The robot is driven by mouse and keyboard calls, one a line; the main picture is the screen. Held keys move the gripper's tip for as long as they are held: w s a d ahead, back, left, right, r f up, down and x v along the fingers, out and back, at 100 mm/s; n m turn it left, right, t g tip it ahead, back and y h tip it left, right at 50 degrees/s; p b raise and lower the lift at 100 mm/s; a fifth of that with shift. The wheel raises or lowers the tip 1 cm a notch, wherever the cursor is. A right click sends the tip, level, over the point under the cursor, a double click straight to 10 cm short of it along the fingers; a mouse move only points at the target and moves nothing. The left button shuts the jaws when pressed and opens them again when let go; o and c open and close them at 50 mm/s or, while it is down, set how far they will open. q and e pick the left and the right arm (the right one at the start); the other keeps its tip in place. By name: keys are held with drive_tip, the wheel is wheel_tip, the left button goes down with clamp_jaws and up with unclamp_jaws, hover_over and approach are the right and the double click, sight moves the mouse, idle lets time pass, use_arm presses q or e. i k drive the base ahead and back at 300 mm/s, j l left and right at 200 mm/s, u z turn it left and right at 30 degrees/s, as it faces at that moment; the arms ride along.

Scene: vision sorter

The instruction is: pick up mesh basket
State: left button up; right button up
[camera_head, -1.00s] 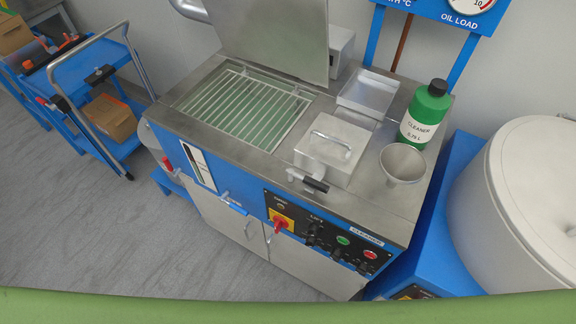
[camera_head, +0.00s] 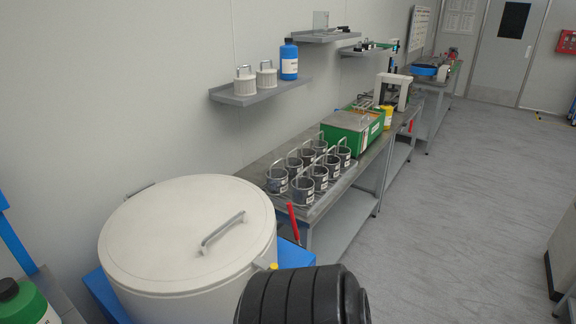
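Several small grey cylindrical baskets with tall wire handles and white labels stand in rows on the near end of the workbench (camera_head: 262,174). One near basket (camera_head: 302,191) is at the front of the group and another basket (camera_head: 277,181) is to its left. I cannot tell at this distance whether their walls are mesh. They stand upright and some partly hide others. Neither of my grippers shows. A black ribbed part at the bottom edge looks like part of my own arm.
A large white drum with a lid (camera_head: 180,230) stands at the near left. A green box (camera_head: 352,133) sits beyond the baskets. A wall shelf (camera_head: 262,92) holds two white canisters and a blue bottle (camera_head: 289,60). The grey floor (camera_head: 450,210) on the right is open.

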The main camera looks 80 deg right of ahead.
sight(302, 187)
drive_tip(key=z, duration=2.75)
drive_tip(key=i+l+u, duration=0.15)
drive_tip(key=u, duration=0.2)
drive_tip(key=i+l+u, duration=0.1)
drive_tip(key=l+u, duration=0.2)
drive_tip(key=i+l+u, duration=0.1)
drive_tip(key=l+u, duration=0.25)
drive_tip(key=i+l+u, duration=0.1)
drive_tip(key=l, duration=0.75)
drive_tip(key=i+l, duration=0.2)
drive_tip(key=l, duration=0.6)
drive_tip(key=i+l+u, duration=0.15)
drive_tip(key=l, duration=0.7)
drive_tip(key=l+u, duration=0.1)
drive_tip(key=l, duration=0.75)
